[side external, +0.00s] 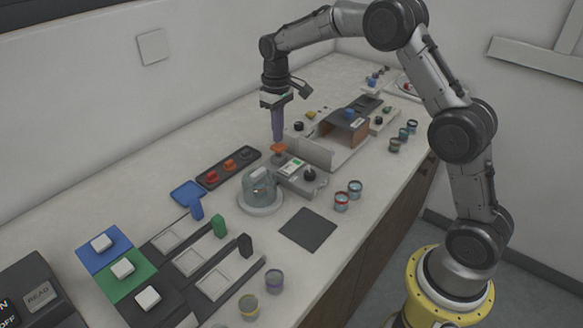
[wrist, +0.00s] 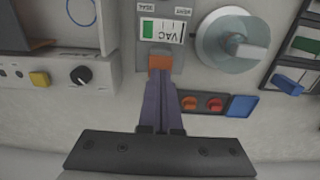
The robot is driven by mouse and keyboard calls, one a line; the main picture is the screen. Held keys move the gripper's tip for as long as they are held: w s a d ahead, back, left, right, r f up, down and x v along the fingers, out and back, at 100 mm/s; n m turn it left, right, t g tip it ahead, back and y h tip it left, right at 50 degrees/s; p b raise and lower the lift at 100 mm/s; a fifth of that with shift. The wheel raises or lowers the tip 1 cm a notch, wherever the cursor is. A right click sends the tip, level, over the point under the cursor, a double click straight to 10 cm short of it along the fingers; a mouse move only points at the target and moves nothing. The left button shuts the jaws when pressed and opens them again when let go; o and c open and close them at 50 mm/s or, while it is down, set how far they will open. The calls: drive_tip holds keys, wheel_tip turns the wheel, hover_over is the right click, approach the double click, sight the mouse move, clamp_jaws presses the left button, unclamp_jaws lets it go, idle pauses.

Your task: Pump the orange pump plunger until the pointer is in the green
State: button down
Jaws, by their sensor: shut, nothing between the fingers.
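The orange pump plunger (side external: 278,148) stands at the back end of a grey pump unit (side external: 302,181). In the wrist view the plunger (wrist: 160,62) shows just beyond my fingertips. My gripper (side external: 278,140) points down with its purple fingers shut and empty, its tips right at the plunger's top; I cannot tell whether they touch. The VAC gauge (wrist: 161,31) on the unit has a green zone at its left in the wrist view. The SEAL and VENT labels lie beside the gauge.
A glass dome on a round base (side external: 260,205) stands close to the pump unit. A dark tray with red and orange pieces (side external: 228,167) and a blue tray (side external: 188,193) lie to the left. An open-fronted box (side external: 343,132) stands to the right. Jars (side external: 341,201) stand near the front edge.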

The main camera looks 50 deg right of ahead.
sight(278, 146)
drive_tip(key=shift+f, duration=1.95)
drive_tip(key=shift+r, duration=1.6)
drive_tip(key=shift+f, duration=0.1)
drive_tip(key=shift+f, duration=1.45)
drive_tip(key=shift+r, duration=1.55)
